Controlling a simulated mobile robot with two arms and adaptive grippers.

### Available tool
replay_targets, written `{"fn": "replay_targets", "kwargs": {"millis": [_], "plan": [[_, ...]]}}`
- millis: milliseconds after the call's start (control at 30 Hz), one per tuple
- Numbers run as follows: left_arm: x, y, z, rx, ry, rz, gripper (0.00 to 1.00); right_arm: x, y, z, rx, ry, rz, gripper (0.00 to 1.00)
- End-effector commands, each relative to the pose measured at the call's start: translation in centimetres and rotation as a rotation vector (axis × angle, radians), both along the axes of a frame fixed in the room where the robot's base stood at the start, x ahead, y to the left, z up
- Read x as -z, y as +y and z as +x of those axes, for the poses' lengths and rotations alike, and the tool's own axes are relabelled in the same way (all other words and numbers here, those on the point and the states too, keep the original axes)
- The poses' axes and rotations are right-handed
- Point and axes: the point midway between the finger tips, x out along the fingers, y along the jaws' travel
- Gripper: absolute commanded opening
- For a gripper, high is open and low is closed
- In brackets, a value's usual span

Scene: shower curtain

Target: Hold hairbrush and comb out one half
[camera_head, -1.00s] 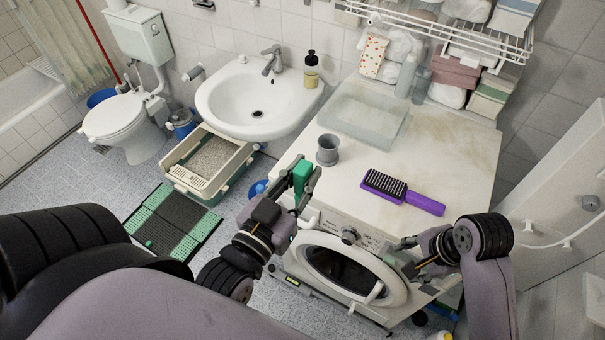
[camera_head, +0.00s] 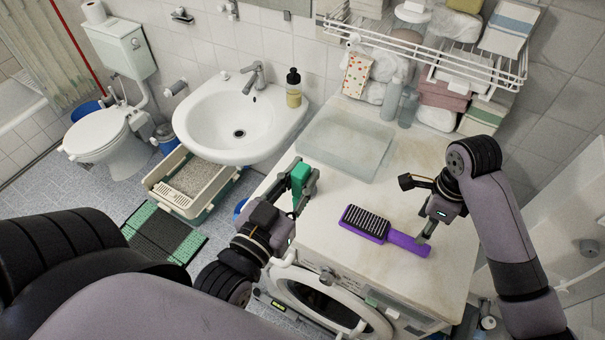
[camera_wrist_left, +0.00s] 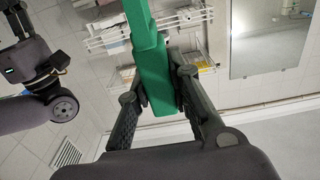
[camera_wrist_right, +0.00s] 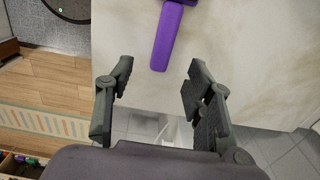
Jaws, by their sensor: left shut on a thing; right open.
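The purple hairbrush (camera_head: 408,244) lies on top of the washing machine (camera_head: 440,170), its black bristle pad facing up and its handle pointing right. My right gripper (camera_head: 416,205) is open and empty, over the handle end. In the right wrist view the handle (camera_wrist_right: 168,38) lies ahead, in line with the gap between the open fingers (camera_wrist_right: 160,80); it is not gripped. My left gripper (camera_head: 303,186) is shut on a green object (camera_head: 300,174), held near the machine's left edge. In the left wrist view this object (camera_wrist_left: 155,78) is long, with a narrower upper part.
A translucent tray (camera_head: 345,140) stands at the back of the machine top. Bottles and towels fill the back right under a white wire rack (camera_head: 430,55). The sink (camera_head: 215,120) is to the left. The machine top right of the tray is clear.

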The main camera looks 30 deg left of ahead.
Motion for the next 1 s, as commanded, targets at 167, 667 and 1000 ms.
{"fn": "replay_targets", "kwargs": {"millis": [167,667,1000], "plan": [[0.0,0.0,0.0,0.000,-0.001,0.000,0.00,2.8,-0.2,0.0,0.001,0.002,-0.004,0.48],[0.0,0.0,0.0,0.000,-0.001,0.000,0.00,8.8,-0.1,0.1,0.000,0.000,-0.002,0.48],[0.0,0.0,0.0,0.000,-0.001,0.000,0.00,9.3,-0.1,0.1,0.000,-0.001,-0.001,0.48]]}}
